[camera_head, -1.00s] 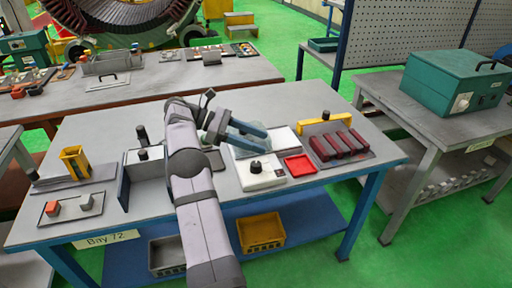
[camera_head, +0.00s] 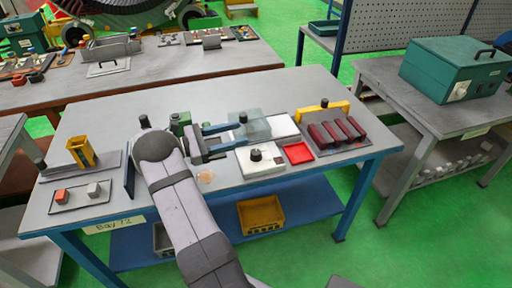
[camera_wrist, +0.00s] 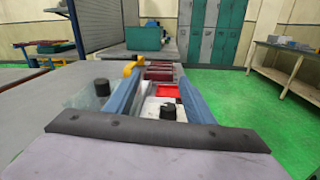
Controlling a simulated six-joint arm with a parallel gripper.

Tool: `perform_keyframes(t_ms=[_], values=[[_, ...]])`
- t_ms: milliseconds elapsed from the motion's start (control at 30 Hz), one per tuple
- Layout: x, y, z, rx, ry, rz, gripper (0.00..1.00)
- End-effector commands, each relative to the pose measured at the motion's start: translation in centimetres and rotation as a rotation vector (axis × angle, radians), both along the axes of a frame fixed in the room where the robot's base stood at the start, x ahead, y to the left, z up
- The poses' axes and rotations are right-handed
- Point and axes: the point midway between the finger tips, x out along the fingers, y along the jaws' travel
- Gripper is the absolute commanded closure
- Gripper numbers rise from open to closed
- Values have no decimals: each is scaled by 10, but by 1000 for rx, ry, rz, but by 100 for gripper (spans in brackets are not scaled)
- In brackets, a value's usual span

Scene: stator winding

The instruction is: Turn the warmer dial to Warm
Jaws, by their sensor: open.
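A white box with a black knob (camera_head: 256,155), which looks like the warmer dial, sits near the table's front edge. The dial's setting is too small to read. In the wrist view the knob (camera_wrist: 167,111) shows low between the fingers. A translucent lidded box (camera_head: 256,127) with its own black knob (camera_head: 242,117) stands behind the white box. My gripper (camera_head: 243,134) is open and empty, its two blue fingers pointing right. In the head view it is just left of and behind the dial, apart from it as far as I can tell.
A red tray (camera_head: 298,153) lies right of the dial, beside dark red bars (camera_head: 335,132) and a yellow bar (camera_head: 322,108). A yellow holder (camera_head: 81,152) and a plate with small blocks (camera_head: 80,195) are at left. A teal box (camera_head: 452,72) stands on the right bench.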

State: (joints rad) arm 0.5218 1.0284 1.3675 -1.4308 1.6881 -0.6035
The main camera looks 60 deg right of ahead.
Motion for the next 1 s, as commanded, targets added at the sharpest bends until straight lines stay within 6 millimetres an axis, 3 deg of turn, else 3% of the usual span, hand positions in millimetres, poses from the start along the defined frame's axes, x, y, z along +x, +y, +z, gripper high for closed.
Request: perform_keyframes(t_ms=[200, 433, 467, 500, 600, 1000], values=[[22, 37, -14, -29, 34, 300, 51], [28, 74, -36, 13, 18, 534, 51], [15, 73, -60, 23, 42, 503, 51], [4, 73, -71, 32, 62, 480, 51], [-13, 75, -85, 47, 97, 447, 51], [-27, 71, -90, 56, 122, 421, 51]])
